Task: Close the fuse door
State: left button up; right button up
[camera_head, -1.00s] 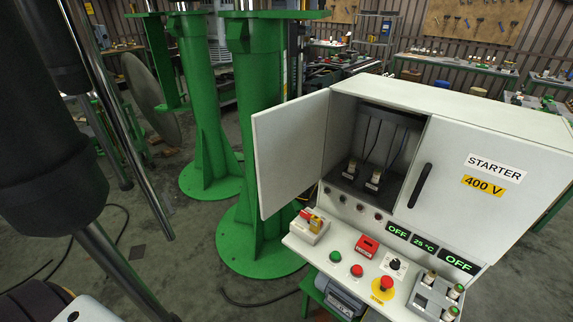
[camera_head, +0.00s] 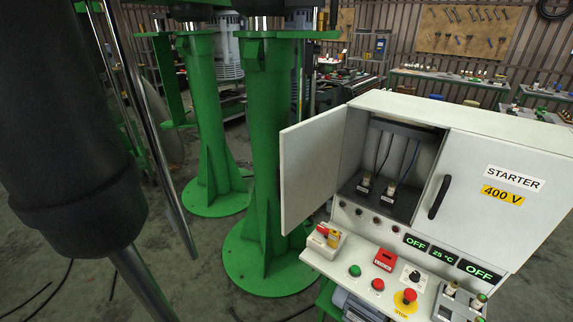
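The fuse door (camera_head: 311,170) is a light grey panel on the left side of the starter cabinet (camera_head: 490,140). It stands open, swung out to the left. Behind it the fuse compartment (camera_head: 398,150) is exposed, with cables and two fuse-like plugs (camera_head: 378,188) at its bottom. The closed right panel has a black handle (camera_head: 439,197) and the labels "STARTER" and "400 V". Neither of my grippers is in view.
Below the compartment a sloped control panel (camera_head: 335,268) carries buttons, a red stop button (camera_head: 409,296) and displays reading OFF, 25 °C, OFF. Green columns (camera_head: 265,150) stand just left of the door. Workbenches (camera_head: 450,78) line the back wall. A large dark cylinder fills the left.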

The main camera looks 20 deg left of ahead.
aim_at(307, 173)
jog(key=j+z, duration=0.55)
jog(key=z, duration=0.15)
jog(key=k+l, duration=0.05)
